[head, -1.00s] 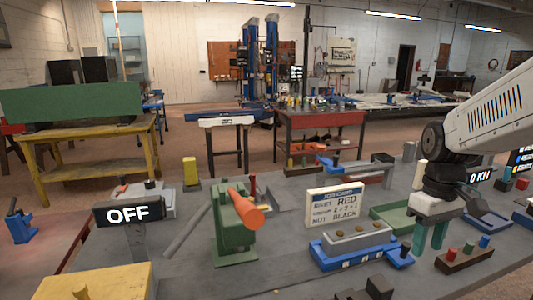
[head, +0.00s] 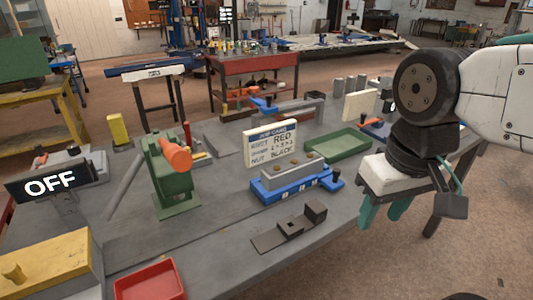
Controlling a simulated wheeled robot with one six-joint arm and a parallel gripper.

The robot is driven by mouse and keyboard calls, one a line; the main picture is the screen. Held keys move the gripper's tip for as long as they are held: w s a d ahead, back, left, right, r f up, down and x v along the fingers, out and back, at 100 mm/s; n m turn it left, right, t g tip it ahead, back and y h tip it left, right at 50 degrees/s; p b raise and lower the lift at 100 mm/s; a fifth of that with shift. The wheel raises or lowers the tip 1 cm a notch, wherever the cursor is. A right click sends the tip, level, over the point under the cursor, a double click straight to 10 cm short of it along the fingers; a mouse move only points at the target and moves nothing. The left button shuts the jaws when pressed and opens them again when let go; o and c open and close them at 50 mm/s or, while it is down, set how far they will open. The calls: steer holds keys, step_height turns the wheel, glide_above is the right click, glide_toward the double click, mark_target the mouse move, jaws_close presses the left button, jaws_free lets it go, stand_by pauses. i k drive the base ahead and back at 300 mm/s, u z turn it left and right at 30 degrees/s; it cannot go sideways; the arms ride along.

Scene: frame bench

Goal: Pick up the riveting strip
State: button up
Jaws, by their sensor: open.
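A job card (head: 270,140) stands behind the fixture, and an empty green tray (head: 338,144) lies to its right. A dark stepped block (head: 291,226) sits in front. A green press with an orange cylinder (head: 174,180), a red tray (head: 150,281) and an OFF display (head: 50,184) are leftward.

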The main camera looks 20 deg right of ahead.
mark_target(273, 178)
steer(key=z, duration=1.8)
steer(key=i, duration=0.8)
steer(key=u, duration=3.4)
